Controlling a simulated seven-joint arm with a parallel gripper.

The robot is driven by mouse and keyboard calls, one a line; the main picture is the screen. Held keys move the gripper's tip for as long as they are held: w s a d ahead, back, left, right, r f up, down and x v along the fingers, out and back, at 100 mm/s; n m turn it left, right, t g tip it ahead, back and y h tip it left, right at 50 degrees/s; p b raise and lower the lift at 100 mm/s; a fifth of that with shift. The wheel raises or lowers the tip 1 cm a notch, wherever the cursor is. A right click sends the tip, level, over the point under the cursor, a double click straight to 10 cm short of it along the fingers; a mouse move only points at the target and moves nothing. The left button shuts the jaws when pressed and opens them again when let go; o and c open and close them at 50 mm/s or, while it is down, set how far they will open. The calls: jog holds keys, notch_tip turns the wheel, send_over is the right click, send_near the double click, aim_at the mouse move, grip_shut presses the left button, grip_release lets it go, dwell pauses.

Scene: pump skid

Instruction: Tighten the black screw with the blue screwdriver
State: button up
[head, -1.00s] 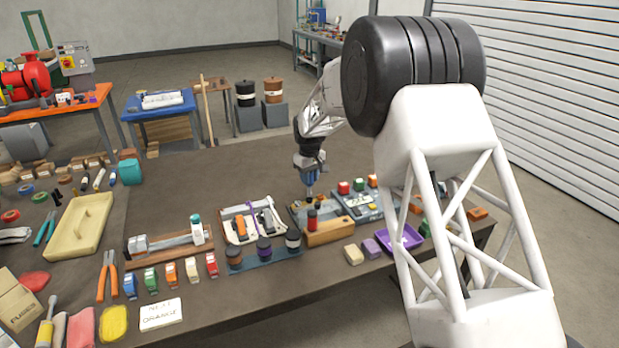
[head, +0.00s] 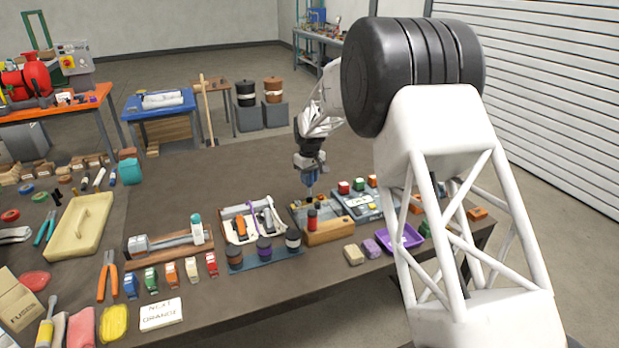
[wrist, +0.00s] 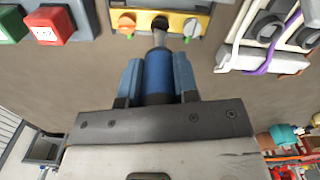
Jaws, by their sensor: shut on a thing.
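The blue screwdriver (wrist: 158,75) is held between the fingers of my gripper (wrist: 157,85), its shaft pointing away from the wrist. In the head view my gripper (head: 311,172) is above a small board (head: 297,208), with the screwdriver pointing down at it. Whether the tip touches the black screw I cannot tell.
A wooden block with a red-capped driver (head: 312,218) stands just in front of the board. A panel with red and green buttons (head: 358,203) is to the right, and a tray with a purple cable (head: 250,222) to the left. The table behind is clear.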

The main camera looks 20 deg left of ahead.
jog(key=shift+f, duration=0.6)
dwell(0.9)
jog(key=shift+m, duration=4)
